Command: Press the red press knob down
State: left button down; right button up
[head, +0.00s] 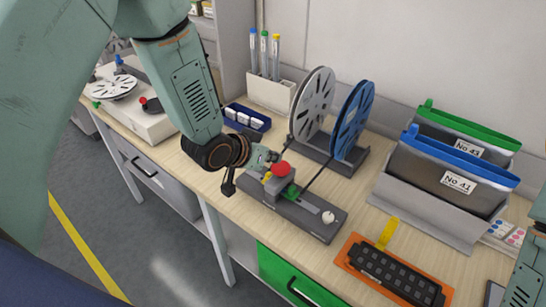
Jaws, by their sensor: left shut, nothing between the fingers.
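The red press knob (281,169) is a round red cap on a dark grey fixture (316,222) that lies on the wooden bench. The fixture also has a green part (291,191) beside the knob and a small white knob (328,217) at its near right end. My left gripper (272,157) is shut and empty, just behind and left of the red knob. I cannot tell whether its tips touch the knob. Part of my left wrist hides the bench left of the fixture. My right gripper is not in view.
A white reel (312,103) and a blue reel (353,120) stand behind the fixture. Bins with green and blue rims (458,155) stand to the right. An orange tray (352,262) with a black grid lies in front. A blue tray (262,122) sits behind my wrist.

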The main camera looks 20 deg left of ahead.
pick_arm(q)
jog(key=v, duration=1)
jog(key=shift+b, duration=0.35)
jog(key=shift+w, duration=0.2)
jog(key=shift+s+r, duration=0.15)
jog(key=shift+s, duration=0.05)
jog(key=s+f+n+g+y+b, duration=0.1)
jog(key=s+f+g+b, duration=0.2)
jog(key=s+f+b, duration=0.3)
jog(key=s+a+f+n+g+y+b, duration=0.1)
jog(key=s+f+g+b, duration=0.2)
jog(key=s+f, duration=1.1)
jog(key=s+a+f+n+g+y+b, duration=0.1)
jog(key=s+f+b, duration=0.8)
jog(key=f, duration=1.2)
jog(key=shift+s+f+n+g+y, duration=0.4)
jog(key=shift+s+n+g+y, duration=0.1)
jog(key=shift+g, duration=0.6)
